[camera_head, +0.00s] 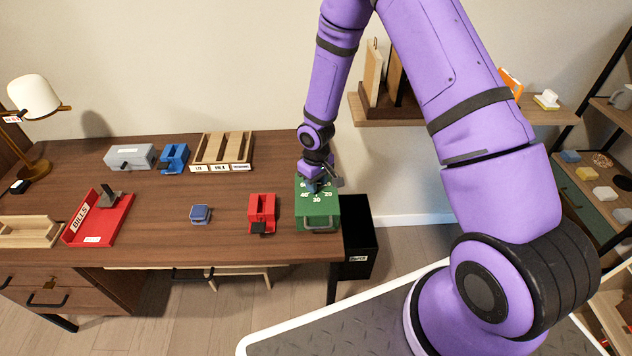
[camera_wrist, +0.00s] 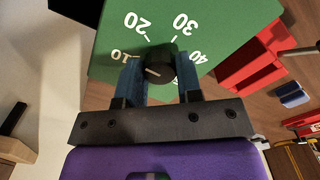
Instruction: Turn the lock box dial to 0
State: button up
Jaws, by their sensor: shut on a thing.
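The green lock box (camera_head: 317,209) stands at the right end of the desk, with numbers on its top. In the wrist view the box top (camera_wrist: 105,30) shows 10, 20, 30 and 40 around the black dial (camera_wrist: 158,66). A short light line marks the dial's face, left of its middle; its exact reading is unclear. My gripper (camera_head: 316,186) points down over the box. In the wrist view its two blue fingers (camera_wrist: 160,76) are shut on the dial, one on each side. The 0 mark is hidden in the wrist view, and the dial is mostly hidden in the head view.
A red box (camera_head: 262,213) stands just left of the lock box, and a small blue block (camera_head: 200,214) lies farther left. A wooden sorter (camera_head: 223,151) is behind. A black bin (camera_head: 359,235) is beside the desk's right end. The desk's middle is fairly clear.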

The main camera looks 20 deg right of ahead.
jog(key=n, duration=0.4)
jog(key=shift+n, duration=0.3)
jog(key=n, duration=0.4)
jog(key=shift+n, duration=0.3)
jog(key=n, duration=0.4)
jog(key=shift+n, duration=2.5)
jog(key=o, duration=0.9)
jog(key=shift+o, duration=0.2)
